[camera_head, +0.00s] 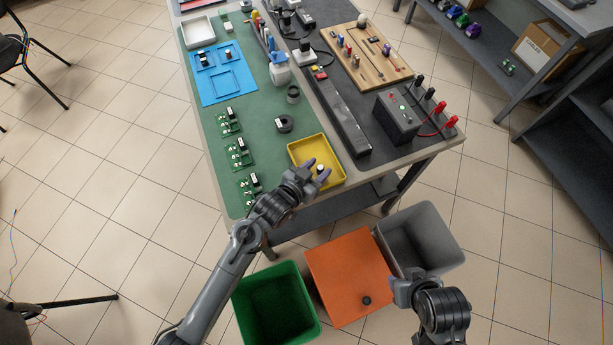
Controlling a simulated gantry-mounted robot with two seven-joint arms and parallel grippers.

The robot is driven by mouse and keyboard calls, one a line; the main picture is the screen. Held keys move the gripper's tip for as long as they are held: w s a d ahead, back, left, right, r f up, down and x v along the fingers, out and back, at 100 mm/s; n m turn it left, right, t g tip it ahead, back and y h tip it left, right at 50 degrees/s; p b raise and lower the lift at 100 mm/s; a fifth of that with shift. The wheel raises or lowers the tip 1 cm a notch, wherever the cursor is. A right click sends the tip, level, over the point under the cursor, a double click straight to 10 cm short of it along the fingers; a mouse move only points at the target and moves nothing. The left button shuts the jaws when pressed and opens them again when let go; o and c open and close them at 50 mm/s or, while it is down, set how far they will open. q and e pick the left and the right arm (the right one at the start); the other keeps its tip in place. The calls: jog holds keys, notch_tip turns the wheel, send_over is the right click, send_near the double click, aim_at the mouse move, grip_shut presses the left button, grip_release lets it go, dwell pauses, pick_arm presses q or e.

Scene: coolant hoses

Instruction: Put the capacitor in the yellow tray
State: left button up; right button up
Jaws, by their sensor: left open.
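The yellow tray (335,146) lies at the near right corner of the green mat. A small pale-topped cylinder, which looks like the capacitor (320,169), is at the tray, between the fingertips of my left gripper (317,170). The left gripper is open around it, its fingers over the tray. I cannot tell whether the cylinder rests on the tray floor. My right gripper (403,291) is low at the right, beside the orange bin and away from the table; its fingers are too unclear to judge.
Green circuit boards (239,154) line the mat's left side, with a black ring (285,123) beyond the tray. A black power box (397,117) with red leads stands to the right. Green (272,310), orange (347,272) and grey (421,238) bins stand below the near edge.

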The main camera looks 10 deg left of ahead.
pick_arm(q)
jog(key=p+v, duration=0.2)
jog(key=v, duration=0.9)
jog(key=shift+s+a+r, duration=0.1)
jog(key=shift+s+a, duration=0.05)
jog(key=shift+s, duration=0.15)
jog(key=s+a+f+n+g+y, duration=0.1)
jog(key=s+a+n+g+y, duration=0.3)
jog(key=s+a, duration=1.1)
jog(key=s+g+y, duration=0.3)
jog(key=shift+f+g, duration=0.35)
jog(key=shift+g, duration=0.05)
jog(key=shift+s+r+p, duration=0.1)
jog(key=shift+p, duration=0.2)
notch_tip(320, 180, up, 32)
jog(key=p, duration=3.2)
notch_tip(320, 180, down, 49)
jog(key=b, duration=4.8)
jog(key=shift+r, duration=0.25)
jog(key=shift+r, duration=0.1)
